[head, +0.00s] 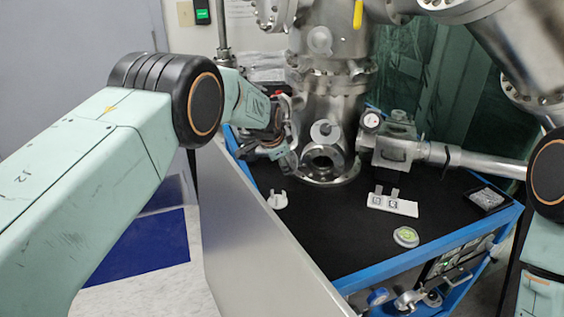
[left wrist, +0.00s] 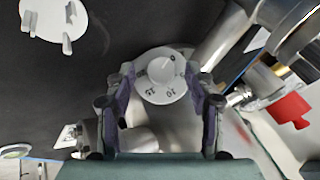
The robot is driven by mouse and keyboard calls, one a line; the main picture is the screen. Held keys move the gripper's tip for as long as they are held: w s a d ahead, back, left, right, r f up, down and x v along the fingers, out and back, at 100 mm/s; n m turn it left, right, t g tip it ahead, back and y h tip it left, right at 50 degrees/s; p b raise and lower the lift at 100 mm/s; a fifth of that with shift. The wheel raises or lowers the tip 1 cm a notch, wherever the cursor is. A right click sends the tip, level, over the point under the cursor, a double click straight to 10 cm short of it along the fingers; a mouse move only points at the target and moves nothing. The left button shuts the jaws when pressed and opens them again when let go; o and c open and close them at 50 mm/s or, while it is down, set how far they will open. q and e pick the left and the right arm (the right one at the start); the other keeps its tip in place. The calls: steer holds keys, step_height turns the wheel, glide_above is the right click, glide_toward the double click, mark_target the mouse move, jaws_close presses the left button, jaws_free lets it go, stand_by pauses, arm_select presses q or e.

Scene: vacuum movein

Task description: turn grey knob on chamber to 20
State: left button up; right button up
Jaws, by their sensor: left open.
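The grey knob (head: 325,131) is a round dial on the front of the steel chamber (head: 311,95). In the left wrist view the knob (left wrist: 160,72) shows a raised round centre and a pale rim with the marks 0, 10 and 15. Which mark it is set to is too small to tell. My left gripper (head: 292,132) is at the left side of the chamber, close to the knob. In the left wrist view its open fingers (left wrist: 162,84) stand on either side of the knob, with gaps visible. My right gripper is out of view.
A pressure gauge (head: 371,120) and a horizontal pipe (head: 465,160) are right of the knob. On the black cart top (head: 335,225) are a small white fixture (head: 277,200), a white holder (head: 402,207) and a round puck (head: 406,237). A red part (left wrist: 290,108) shows in the left wrist view.

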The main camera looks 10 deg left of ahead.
arm_select(q)
steer(key=shift+w+f, duration=0.45)
steer(key=shift+f, duration=0.05)
steer(key=shift+c, duration=0.2)
jaws_close()
steer(key=shift+s, duration=0.1)
steer(key=shift+t, duration=0.3)
steer(key=shift+m+y+b, duration=0.3)
steer(key=shift+m+y, duration=0.1)
steer(key=shift+d+m+t+b, duration=0.1)
steer(key=shift+m+t+b, duration=0.35)
steer(key=shift+b, duration=0.8)
